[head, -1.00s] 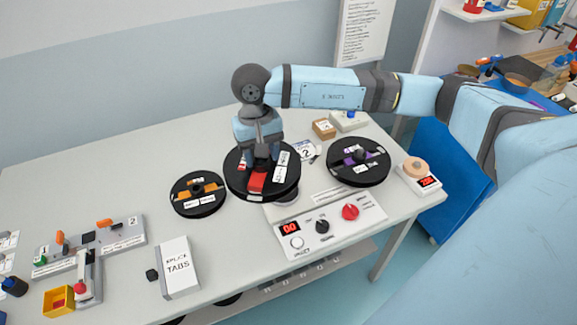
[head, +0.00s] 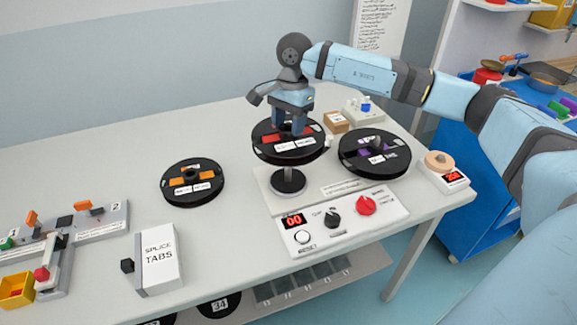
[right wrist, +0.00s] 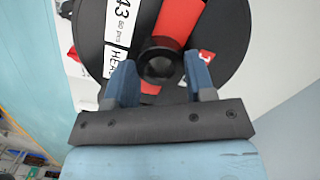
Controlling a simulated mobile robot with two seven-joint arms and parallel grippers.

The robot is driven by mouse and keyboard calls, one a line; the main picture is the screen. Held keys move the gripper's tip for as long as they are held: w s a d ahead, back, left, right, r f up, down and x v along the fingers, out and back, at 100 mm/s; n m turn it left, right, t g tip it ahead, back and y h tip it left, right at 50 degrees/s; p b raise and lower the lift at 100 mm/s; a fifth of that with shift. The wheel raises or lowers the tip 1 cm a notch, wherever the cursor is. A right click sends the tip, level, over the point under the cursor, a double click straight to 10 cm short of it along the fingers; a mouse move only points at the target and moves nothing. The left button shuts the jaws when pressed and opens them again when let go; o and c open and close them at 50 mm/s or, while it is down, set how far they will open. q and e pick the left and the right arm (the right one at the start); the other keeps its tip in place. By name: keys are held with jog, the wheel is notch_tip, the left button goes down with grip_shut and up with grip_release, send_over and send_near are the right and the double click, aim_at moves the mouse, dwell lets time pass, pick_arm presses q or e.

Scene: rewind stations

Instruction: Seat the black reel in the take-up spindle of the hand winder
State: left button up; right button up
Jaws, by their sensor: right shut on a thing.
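My right gripper (head: 290,127) points down and is shut on the hub of a black reel (head: 304,152) with red sectors and white labels. In the right wrist view the blue fingers (right wrist: 160,85) stand either side of the dark hub, with the reel (right wrist: 225,45) behind them. The hand winder (head: 378,211) has a red display, two knobs and a white button. Its round dark spindle plate (head: 288,182) is bare and shows just below the held reel in the picture; the gap between them is hard to judge. My left gripper is out of view.
A reel with purple sectors (head: 376,168) sits right of the held one, close to it. A reel with orange sectors (head: 192,200) lies to the left. A splice tabs box (head: 160,258) and a splicing jig (head: 100,225) are further left. A scale (head: 440,178) stands at the right edge.

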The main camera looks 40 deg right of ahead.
notch_tip(320, 180, down, 12)
jog(key=shift+f, duration=0.15)
dwell(0.3)
jog(key=shift+f+b, duration=0.2)
jog(key=shift+b, duration=0.2)
jog(key=o, duration=1)
jog(key=shift+o, duration=0.2)
jog(key=shift+r, duration=0.15)
jog(key=shift+r+p, duration=0.25)
jog(key=shift+p, duration=0.05)
jog(key=r, duration=0.4)
jog(key=d+r, duration=0.1)
jog(key=r, duration=0.6)
jog(key=shift+w+d+r, duration=0.2)
jog(key=shift+r, duration=0.1)
